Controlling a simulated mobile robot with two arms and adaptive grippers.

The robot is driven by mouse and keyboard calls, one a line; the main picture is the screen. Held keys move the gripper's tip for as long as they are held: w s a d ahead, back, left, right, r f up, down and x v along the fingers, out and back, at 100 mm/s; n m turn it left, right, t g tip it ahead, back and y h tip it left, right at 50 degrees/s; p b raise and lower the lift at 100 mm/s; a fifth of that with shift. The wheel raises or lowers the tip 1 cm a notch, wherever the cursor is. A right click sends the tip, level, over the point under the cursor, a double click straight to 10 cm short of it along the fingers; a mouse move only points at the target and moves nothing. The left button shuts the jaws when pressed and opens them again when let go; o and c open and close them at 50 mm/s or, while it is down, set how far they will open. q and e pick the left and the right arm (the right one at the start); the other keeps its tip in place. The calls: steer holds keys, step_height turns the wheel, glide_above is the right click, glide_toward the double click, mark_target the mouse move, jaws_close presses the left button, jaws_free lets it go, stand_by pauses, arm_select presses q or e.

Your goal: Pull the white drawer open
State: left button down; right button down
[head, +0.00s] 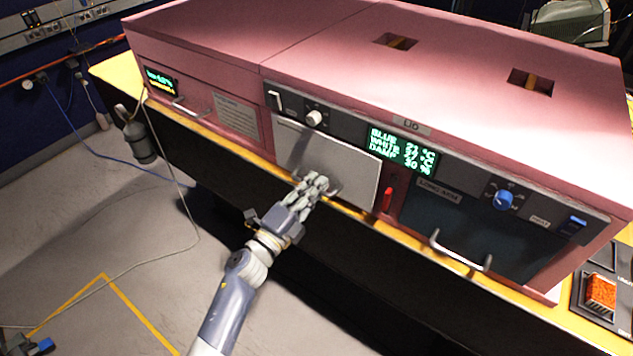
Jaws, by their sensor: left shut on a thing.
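The white drawer (341,168) is the pale panel in the front of the pink foam enclosure (300,50), left of the dark blue drawer. Its front looks close to flush with the enclosure; I cannot tell if there is a small gap. My left gripper (318,184) is at the lower middle of the white front, shut on its handle (334,190). The fingers hide most of the handle. My right gripper is not in view.
A dark blue drawer (470,230) with a metal handle (460,255) is to the right. A red lever (387,200) sits between the two drawers. A yellow-edged bench carries the enclosure. Open floor (120,230) lies at left, with a cable (175,185).

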arm_select(q)
steer(key=r+v, duration=0.1)
steer(key=v, duration=0.8)
steer(key=r+p+v, duration=0.1)
steer(key=r+v, duration=0.1)
steer(key=v, duration=0.7)
steer(key=shift+s+a, duration=0.45)
steer(key=shift+s, duration=0.15)
steer(key=shift+r, duration=0.1)
steer(key=c, duration=1.7)
jaws_free()
steer(key=v, duration=1.2)
steer(key=shift+r, duration=0.1)
